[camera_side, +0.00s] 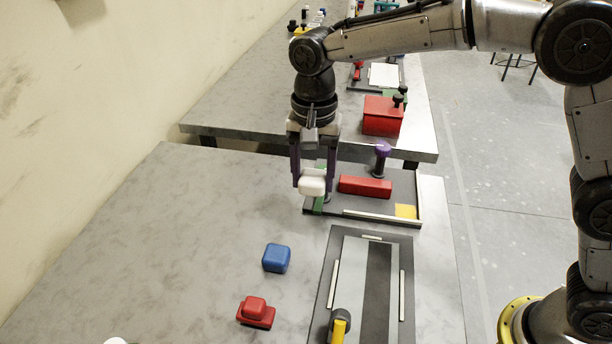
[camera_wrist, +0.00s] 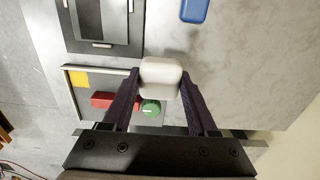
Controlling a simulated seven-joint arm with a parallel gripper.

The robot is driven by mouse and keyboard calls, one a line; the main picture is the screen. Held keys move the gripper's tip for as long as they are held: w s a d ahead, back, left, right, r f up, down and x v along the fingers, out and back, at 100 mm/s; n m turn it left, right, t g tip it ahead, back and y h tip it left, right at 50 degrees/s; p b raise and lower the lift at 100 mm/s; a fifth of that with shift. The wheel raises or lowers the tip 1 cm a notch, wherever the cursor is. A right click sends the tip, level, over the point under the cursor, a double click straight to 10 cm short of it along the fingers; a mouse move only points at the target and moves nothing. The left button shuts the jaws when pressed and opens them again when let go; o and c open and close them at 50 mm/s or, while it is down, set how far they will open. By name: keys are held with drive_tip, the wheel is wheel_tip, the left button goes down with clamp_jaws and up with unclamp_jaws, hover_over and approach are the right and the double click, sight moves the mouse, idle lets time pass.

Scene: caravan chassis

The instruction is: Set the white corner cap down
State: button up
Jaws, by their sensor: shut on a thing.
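The white corner cap (camera_side: 312,186) is a small rounded white block. My gripper (camera_side: 313,180) is shut on it and holds it near the left end of a dark fixture board (camera_side: 334,208); I cannot tell the exact height or whether it touches anything. In the wrist view the cap (camera_wrist: 160,78) sits between the two dark fingertips of my gripper (camera_wrist: 162,84). The surface directly beneath the cap is hidden.
On the board are a red bar (camera_side: 365,186), a purple-topped post (camera_side: 382,158) and a yellow square (camera_side: 405,211). A blue block (camera_side: 276,258) and a red stepped block (camera_side: 256,312) lie on the grey table. A second board (camera_side: 338,240) lies in front. The table's left is clear.

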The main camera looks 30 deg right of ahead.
drive_tip(key=shift+s+d, duration=0.1)
drive_tip(key=shift+s, duration=0.05)
drive_tip(key=shift+d, duration=0.15)
drive_tip(key=w+d+f+n, duration=0.1)
drive_tip(key=w+d+n, duration=0.4)
drive_tip(key=d, duration=0.5)
drive_tip(key=w+d+f+n, duration=0.1)
drive_tip(key=w+d+n, duration=0.4)
drive_tip(key=d, duration=0.5)
drive_tip(key=s+r+m, duration=0.2)
drive_tip(key=s+m, duration=0.3)
drive_tip(key=s, duration=1)
drive_tip(key=s+r+m, duration=0.3)
drive_tip(key=s+m, duration=0.2)
drive_tip(key=s, duration=1)
drive_tip(key=w+f, duration=0.3)
drive_tip(key=w, duration=0.1)
drive_tip(key=w+f, duration=0.3)
drive_tip(key=w, duration=0.2)
drive_tip(key=w+f, duration=0.4)
drive_tip(key=shift+w+a+f, duration=0.1)
drive_tip(key=shift+w+a, duration=0.15)
drive_tip(key=shift+w, duration=0.1)
drive_tip(key=shift+f, duration=1.55)
